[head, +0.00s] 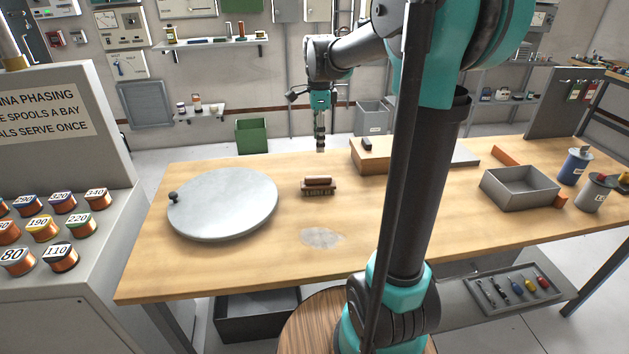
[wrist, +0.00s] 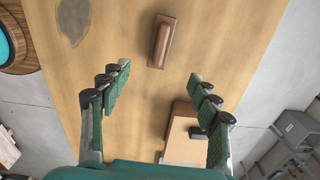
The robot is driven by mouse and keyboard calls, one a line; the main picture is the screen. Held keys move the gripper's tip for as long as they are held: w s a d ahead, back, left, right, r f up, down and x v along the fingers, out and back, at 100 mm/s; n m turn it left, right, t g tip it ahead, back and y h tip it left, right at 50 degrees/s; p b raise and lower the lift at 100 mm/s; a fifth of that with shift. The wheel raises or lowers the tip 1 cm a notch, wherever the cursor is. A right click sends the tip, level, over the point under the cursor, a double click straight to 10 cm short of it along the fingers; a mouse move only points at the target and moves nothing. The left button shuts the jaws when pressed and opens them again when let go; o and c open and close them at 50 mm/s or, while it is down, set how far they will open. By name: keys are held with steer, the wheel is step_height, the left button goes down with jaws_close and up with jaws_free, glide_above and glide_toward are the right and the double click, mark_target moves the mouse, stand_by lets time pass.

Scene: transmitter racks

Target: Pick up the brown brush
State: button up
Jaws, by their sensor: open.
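The brown brush (head: 318,185) lies on the wooden table, right of the round grey disc. It has a brown handle on top and a row of bristles below. In the wrist view the brush (wrist: 162,41) lies beyond the fingertips, near the top middle. My gripper (head: 320,146) hangs above the far part of the table, pointing down, behind the brush and apart from it. In the wrist view its two green-padded fingers (wrist: 158,80) are spread wide with nothing held between them.
The round grey disc (head: 222,204) with a small dark knob covers the table's left. A wooden block (head: 372,160) with a dark item on it stands right of my gripper. A grey open tray (head: 519,188) and cans (head: 576,165) stand farther right. The table around the brush is clear.

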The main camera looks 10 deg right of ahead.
mark_target(318, 177)
step_height(318, 177, down, 17)
stand_by(0.7)
steer(key=c, duration=1.3)
steer(key=shift+r, duration=0.15)
step_height(318, 177, up, 20)
steer(key=o, duration=0.5)
steer(key=c, duration=0.3)
